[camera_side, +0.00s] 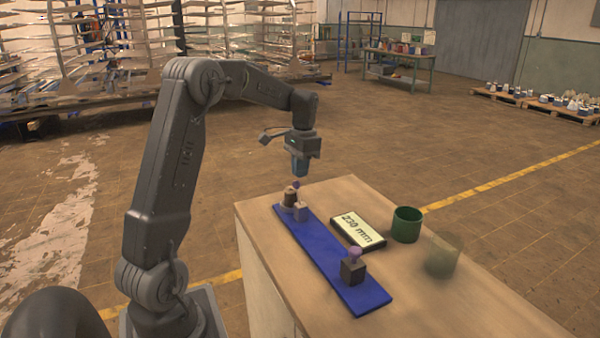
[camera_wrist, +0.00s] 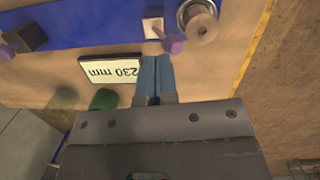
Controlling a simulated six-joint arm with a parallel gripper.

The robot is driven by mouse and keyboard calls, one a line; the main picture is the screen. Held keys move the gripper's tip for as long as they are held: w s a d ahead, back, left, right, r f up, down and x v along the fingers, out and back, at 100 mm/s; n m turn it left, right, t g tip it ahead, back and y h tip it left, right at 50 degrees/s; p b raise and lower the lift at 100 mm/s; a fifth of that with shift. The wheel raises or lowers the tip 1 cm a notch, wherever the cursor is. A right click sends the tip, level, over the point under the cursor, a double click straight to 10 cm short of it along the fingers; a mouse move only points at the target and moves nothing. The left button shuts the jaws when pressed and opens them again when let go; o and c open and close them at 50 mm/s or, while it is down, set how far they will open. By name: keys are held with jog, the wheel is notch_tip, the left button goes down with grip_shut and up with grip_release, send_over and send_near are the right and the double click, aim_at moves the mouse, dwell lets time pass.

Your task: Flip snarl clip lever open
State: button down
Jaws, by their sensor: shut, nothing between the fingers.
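A long blue board (camera_side: 325,255) lies on the bench. At its far end stand a round brownish spool-like part (camera_side: 289,196) and a pale block (camera_side: 301,211). In the wrist view a purple knob (camera_wrist: 173,44) sits beside the pale block (camera_wrist: 153,27) and the round part (camera_wrist: 200,25). At the near end a dark block (camera_side: 353,271) carries a purple knob (camera_side: 355,254). No label tells which part is the snarl clip. My gripper (camera_side: 299,174) is above the far end, pointing down, its blue fingers (camera_wrist: 156,60) shut and empty, apparently apart from the parts.
A display reading 230 mm (camera_side: 358,227) lies right of the board. A green cup (camera_side: 407,224) and a translucent cup (camera_side: 444,257) stand further right. The wooden bench top (camera_side: 450,310) is clear at the near right.

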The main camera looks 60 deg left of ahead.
jog(key=shift+r, duration=0.1)
notch_tip(320, 180, up, 13)
jog(key=w+d, duration=0.1)
jog(key=shift+w, duration=0.35)
jog(key=shift+d, duration=0.1)
dwell(0.6)
jog(key=s+d+r+t+y, duration=0.1)
jog(key=s+d+r+t, duration=0.15)
jog(key=d, duration=0.75)
jog(key=s+d+f+t, duration=0.2)
jog(key=s+d+f, duration=0.3)
jog(key=s+d, duration=0.3)
jog(key=s+d+f+m+t, duration=0.1)
jog(key=s+d+f, duration=0.3)
jog(key=s+d, duration=0.4)
jog(key=shift+s+d+f+t, duration=0.35)
jog(key=shift+s+t, duration=0.1)
jog(key=shift+t, duration=0.2)
